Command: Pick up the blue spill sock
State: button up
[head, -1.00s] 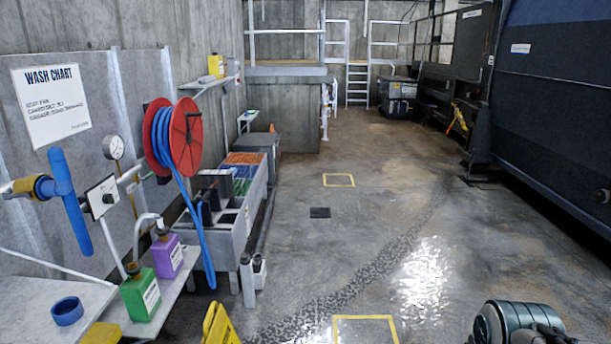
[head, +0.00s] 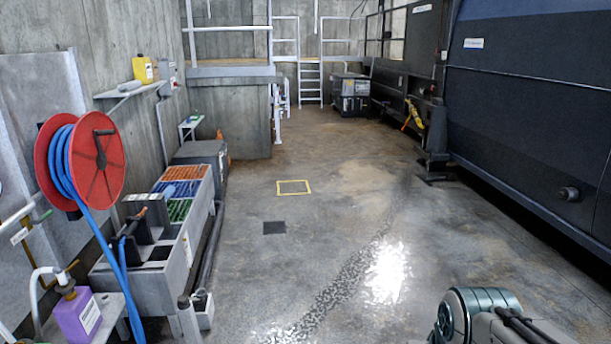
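I cannot make out the blue spill sock for certain. A long grey bin (head: 196,234) stands at the left along the wall. Its far part has an orange, a blue and a green section side by side. The blue section (head: 182,190) lies between the orange and green ones, and its contents are too small to tell apart. Part of my arm shows at the bottom right. My gripper is not in view.
A red hose reel (head: 94,162) with blue hose hangs at the left. A purple jug (head: 78,316) stands on a shelf below it. A yellow floor square (head: 293,187) and a dark drain (head: 274,228) lie on open floor. A dark machine (head: 540,110) lines the right.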

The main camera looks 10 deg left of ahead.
aim_at(169, 190)
jog(key=u, duration=0.05)
jog(key=i, duration=3.15)
jog(key=u, duration=0.25)
jog(key=i, duration=1.55)
jog(key=u, duration=0.55)
jog(key=i, duration=1.55)
jog(key=u, duration=1.55)
jog(key=i, duration=1)
jog(key=u, duration=1.25)
jog(key=i, duration=0.6)
jog(key=u, duration=0.15)
